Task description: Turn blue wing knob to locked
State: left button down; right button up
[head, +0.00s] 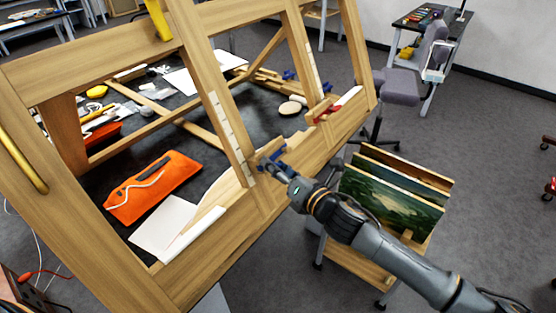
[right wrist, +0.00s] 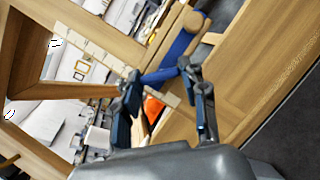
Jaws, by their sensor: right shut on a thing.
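The blue wing knob (head: 281,152) sits on a small wooden block at the lower rail of the wooden frame, at the foot of a slanted upright. In the right wrist view the knob (right wrist: 184,42) has a blue wing reaching between my fingers. My right gripper (head: 274,167) comes in from the lower right and is shut on this wing; in the right wrist view the gripper (right wrist: 162,76) has one finger on each side. The fingers partly hide the knob in the head view. My left gripper is in neither view.
A red knob (head: 325,115) sits farther right along the rail. An orange pouch (head: 152,187) and white sheets lie on the dark surface behind the rail. A cart with framed paintings (head: 390,200) stands close to my right arm.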

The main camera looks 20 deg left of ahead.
jog(key=shift+w+a+r+m+g+h+p, duration=0.15)
jog(key=shift+m+g+h+p, duration=1.1)
jog(key=shift+m, duration=2.95)
jog(key=shift+d+r+m+g+h+p, duration=0.15)
jog(key=shift+m+g+h+p, duration=0.9)
jog(key=shift+m, duration=3.15)
jog(key=shift+w+a+r+m+g+h+p, duration=0.15)
jog(key=shift+m+g+h+p, duration=0.95)
jog(key=shift+m, duration=3.1)
jog(key=shift+y+p, duration=0.6)
jog(key=shift+p, duration=0.2)
jog(key=o, duration=1.1)
jog(key=shift+o, duration=0.2)
jog(key=shift+r, duration=0.1)
